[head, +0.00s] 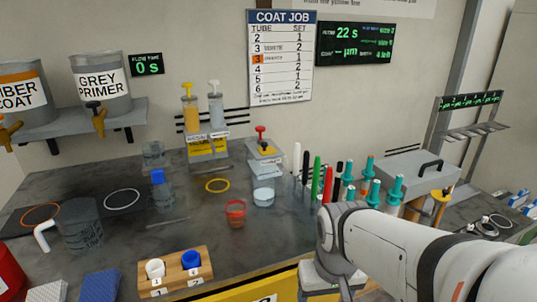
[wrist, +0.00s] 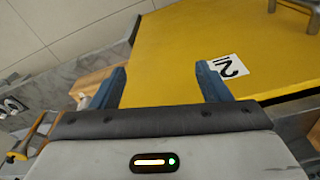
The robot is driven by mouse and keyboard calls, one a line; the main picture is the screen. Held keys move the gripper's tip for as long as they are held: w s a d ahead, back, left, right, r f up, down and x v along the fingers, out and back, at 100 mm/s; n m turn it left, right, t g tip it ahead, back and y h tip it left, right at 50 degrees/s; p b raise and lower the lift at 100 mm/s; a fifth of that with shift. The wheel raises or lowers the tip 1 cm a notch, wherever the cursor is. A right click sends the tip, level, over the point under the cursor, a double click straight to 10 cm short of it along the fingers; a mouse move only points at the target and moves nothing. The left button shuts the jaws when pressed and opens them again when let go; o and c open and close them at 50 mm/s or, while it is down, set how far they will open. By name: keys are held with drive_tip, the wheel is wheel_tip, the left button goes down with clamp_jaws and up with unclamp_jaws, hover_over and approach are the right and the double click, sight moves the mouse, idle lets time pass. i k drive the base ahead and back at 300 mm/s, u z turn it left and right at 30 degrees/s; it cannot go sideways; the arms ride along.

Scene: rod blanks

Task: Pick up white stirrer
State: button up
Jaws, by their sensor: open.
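A wooden block (head: 166,279) stands near the front edge of the dark bench in the head view. A wooden piece (wrist: 93,79) shows beyond the left finger; the stirrer is not clear there. In the head view my arm is at the lower right, right of the block.
A red-brown cup (head: 235,215) and a clear beaker (head: 263,196) stand behind and right of the block. Several coloured rods and teal-handled tools (head: 396,190) stand near my arm. A dark jug (head: 80,226) is at left. The bench between the block and the cup is clear.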

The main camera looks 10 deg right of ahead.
sight(297, 145)
drive_tip(key=u, duration=2.55)
drive_tip(key=k, duration=1.35)
drive_tip(key=z, duration=1.85)
drive_tip(key=i, duration=1)
drive_tip(key=z, duration=0.1)
